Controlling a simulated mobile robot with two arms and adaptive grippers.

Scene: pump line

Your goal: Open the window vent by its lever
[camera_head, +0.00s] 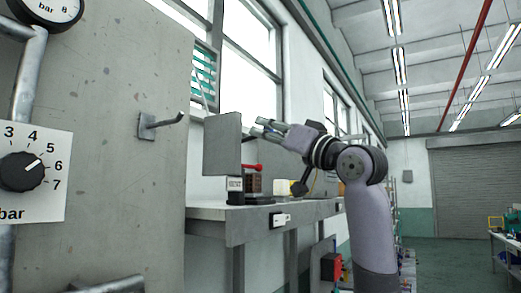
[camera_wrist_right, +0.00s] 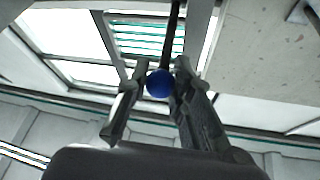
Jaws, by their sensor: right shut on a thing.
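The window vent (camera_head: 203,72) is a slatted panel with teal stripes, set in the window at the left of the head view. It also shows at the top middle of the right wrist view (camera_wrist_right: 147,38). Its lever (camera_wrist_right: 174,28) is a dark rod ending in a blue ball knob (camera_wrist_right: 159,84). My right gripper (camera_head: 264,128) reaches in from the right, above the bench. In the wrist view its fingers (camera_wrist_right: 161,92) are shut on the blue knob, one on each side. I cannot tell how far the slats are open. My left gripper is not in view.
A concrete wall (camera_head: 105,110) with a hook (camera_head: 160,123) and a dial panel (camera_head: 35,170) fills the left.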

